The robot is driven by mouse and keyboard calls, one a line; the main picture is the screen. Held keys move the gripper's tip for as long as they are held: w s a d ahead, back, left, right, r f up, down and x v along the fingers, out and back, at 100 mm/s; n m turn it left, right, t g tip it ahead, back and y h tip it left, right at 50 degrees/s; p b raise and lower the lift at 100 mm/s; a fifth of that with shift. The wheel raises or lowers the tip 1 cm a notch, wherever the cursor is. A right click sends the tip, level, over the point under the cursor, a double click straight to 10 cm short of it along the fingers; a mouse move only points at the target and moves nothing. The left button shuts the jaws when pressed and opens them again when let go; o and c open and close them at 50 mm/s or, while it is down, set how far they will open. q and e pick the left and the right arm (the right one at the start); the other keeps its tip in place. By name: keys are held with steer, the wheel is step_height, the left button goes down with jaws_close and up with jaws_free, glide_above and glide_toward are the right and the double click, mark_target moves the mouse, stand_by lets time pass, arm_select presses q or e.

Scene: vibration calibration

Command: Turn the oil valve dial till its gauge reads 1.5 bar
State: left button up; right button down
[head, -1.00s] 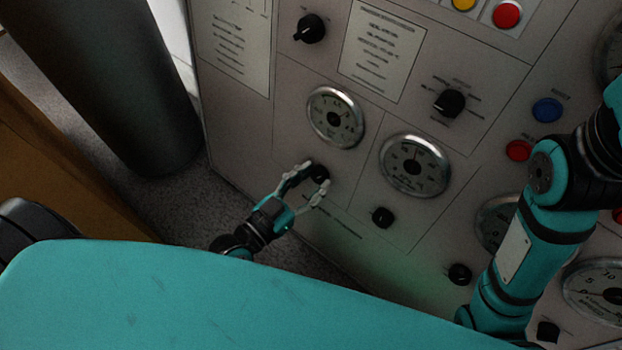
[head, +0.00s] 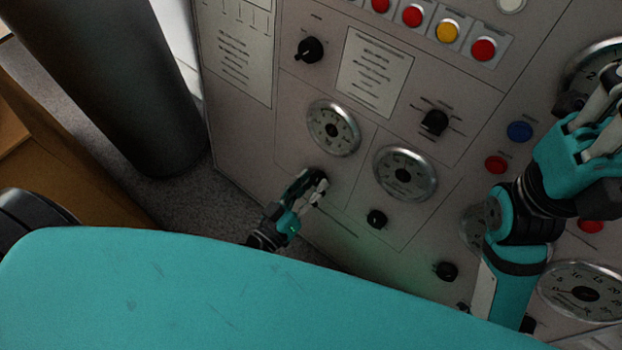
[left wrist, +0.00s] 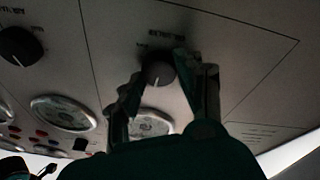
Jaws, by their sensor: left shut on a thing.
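The oil valve dial, a small black knob with a white mark, shows between my left fingers in the left wrist view (left wrist: 157,72). Its label is too blurred to read. My left gripper (head: 314,180) is shut on this dial, and its fingers hide most of it in the head view. A round gauge (head: 333,128) with a silver rim sits just above the dial. Its needle reading is too small to tell. My right gripper (head: 590,125) is at the right edge, in front of the panel, and whether it is open is unclear.
Another gauge (head: 405,173) and a small black knob (head: 377,219) are to the right of the left gripper. Black selector knobs (head: 309,49) and red and yellow buttons (head: 447,31) are higher up. A dark column (head: 125,90) stands left of the panel.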

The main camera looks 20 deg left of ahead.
arm_select(q)
steer(key=shift+n+p, duration=0.3)
steer(key=shift+n, duration=0.3)
steer(key=o, duration=1.1)
steer(key=shift+o, duration=0.2)
step_height(320, 180, up, 10)
steer(key=shift+f, duration=0.1)
